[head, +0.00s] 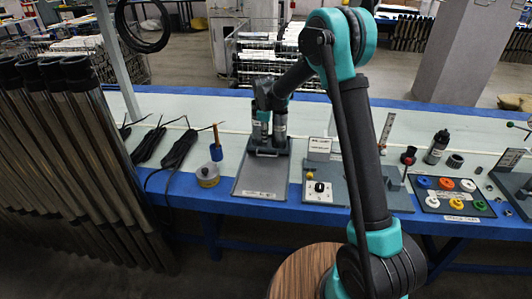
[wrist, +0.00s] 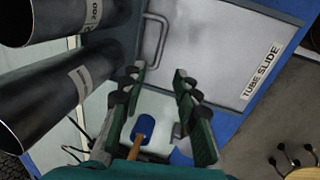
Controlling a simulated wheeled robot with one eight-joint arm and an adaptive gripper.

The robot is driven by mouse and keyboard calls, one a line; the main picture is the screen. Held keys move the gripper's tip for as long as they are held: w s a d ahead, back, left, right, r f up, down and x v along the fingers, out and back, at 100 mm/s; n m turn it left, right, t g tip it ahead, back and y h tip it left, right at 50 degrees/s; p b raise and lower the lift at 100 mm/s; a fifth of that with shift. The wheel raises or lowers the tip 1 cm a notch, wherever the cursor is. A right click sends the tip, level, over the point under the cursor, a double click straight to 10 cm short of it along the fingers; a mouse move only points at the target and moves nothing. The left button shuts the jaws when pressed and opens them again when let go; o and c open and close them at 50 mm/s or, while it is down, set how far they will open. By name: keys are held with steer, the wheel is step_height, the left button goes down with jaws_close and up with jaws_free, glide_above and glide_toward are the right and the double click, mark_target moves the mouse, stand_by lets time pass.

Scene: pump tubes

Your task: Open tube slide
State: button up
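The tube slide is a flat grey metal panel (head: 262,178) on the blue-edged bench, labelled TUBE SLIDE. A U-shaped handle (head: 267,152) sits at its far edge, in front of two dark tubes (head: 279,122). In the wrist view the panel (wrist: 215,45) fills the upper middle and the handle (wrist: 146,45) lies just beyond my fingertips. My gripper (wrist: 158,74) is open, with a clear gap between its dark green fingers. I see no contact with the handle. In the head view my fingers are hard to make out near the tubes.
A wooden-handled tool in a blue holder (head: 216,149) and a small round tin (head: 207,175) stand left of the panel. A control box with a knob (head: 319,190) is on the right. Further right is a tray of coloured caps (head: 451,196). Long dark tubes (head: 75,150) lean at far left.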

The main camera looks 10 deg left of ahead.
glide_toward(266, 152)
steer(key=s+f, duration=0.1)
steer(key=f, duration=0.1)
steer(key=s+f, duration=0.1)
steer(key=f, duration=0.1)
steer(key=s+f, duration=0.1)
steer(key=shift+s+d+f, duration=0.1)
steer(key=shift+d+f, duration=0.15)
steer(key=shift+f, duration=0.15)
jaws_close()
